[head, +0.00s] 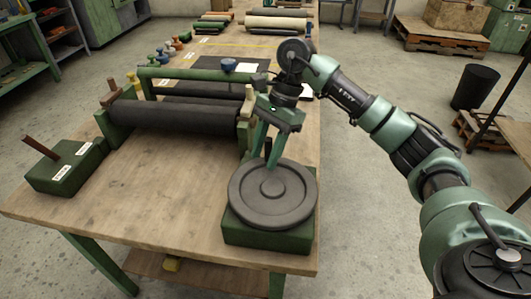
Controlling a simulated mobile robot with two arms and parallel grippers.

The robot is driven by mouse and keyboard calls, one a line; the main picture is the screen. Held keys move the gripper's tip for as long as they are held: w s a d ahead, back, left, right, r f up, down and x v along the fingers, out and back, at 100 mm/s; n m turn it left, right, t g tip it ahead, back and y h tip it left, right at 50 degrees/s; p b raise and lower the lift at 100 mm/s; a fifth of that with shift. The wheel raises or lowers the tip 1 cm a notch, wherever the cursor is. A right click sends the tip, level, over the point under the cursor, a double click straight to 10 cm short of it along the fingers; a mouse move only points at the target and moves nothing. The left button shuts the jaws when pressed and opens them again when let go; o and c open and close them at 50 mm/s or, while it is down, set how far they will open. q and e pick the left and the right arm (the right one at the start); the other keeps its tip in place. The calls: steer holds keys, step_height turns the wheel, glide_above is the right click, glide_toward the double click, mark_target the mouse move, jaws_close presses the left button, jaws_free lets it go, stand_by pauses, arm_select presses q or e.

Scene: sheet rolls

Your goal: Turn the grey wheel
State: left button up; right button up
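The grey wheel (271,194) lies flat on a green box base (266,237) at the near right corner of the wooden table. It is a round disc with a raised rim and a small hub in the middle. My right gripper (264,160) points down at the wheel's far edge, its green fingers at the rim. A small dark upright piece shows between the fingers, perhaps a knob on the wheel; I cannot tell whether the fingers grip it. My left gripper is not in view.
A green roller frame with dark rollers (174,119) stands behind the wheel. A green box with a brown lever (42,148) sits at the left table edge. The table (150,190) between them is clear. Small coloured knobs and sheet rolls (276,22) lie farther back.

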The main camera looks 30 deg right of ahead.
steer(key=v, duration=0.7)
steer(key=shift+d+r, duration=0.2)
steer(key=shift+r, duration=0.05)
